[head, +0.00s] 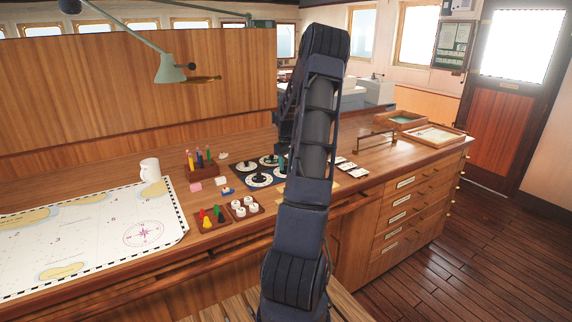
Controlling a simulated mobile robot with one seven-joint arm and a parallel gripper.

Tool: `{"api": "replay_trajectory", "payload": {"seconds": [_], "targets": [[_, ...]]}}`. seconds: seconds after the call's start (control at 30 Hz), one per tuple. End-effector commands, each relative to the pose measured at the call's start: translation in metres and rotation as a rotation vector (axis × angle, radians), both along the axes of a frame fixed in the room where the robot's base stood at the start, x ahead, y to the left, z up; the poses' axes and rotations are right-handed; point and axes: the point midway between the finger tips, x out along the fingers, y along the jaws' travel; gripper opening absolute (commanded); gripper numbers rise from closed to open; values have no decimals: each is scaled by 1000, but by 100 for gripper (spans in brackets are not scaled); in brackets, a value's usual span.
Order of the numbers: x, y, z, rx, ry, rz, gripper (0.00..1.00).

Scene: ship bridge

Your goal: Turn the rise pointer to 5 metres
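A dark board (237,169) with several round white dials and black pointers lies on the wooden chart desk, just left of my arm. The dial marks are too small to read, so I cannot tell which pointer is the rise pointer or where it points. My raised arm hides the board's right part. My forearm comes down behind the upper arm towards the board. My gripper is mostly or wholly hidden there, and I cannot see its fingers or whether it touches a pointer.
On the desk are a chart (95,240), a white mug (150,170), a pencil block (203,170), a tray of coloured pegs (211,218) and a tray of white pieces (244,208). A lamp (172,70) hangs above. White cards (352,168) and shallow trays (433,136) lie right.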

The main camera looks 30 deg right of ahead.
Motion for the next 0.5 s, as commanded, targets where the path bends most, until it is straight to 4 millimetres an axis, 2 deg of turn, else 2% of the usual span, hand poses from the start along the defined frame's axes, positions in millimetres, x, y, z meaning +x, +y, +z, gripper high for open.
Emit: {"api": "replay_trajectory", "payload": {"seconds": [0.03, 0.2, 0.5], "targets": [[0, 0, 0, 0, 0, 0, 33], [0, 0, 0, 0, 0, 0, 0], [0, 0, 1, -1, -1, -31, 0]]}}
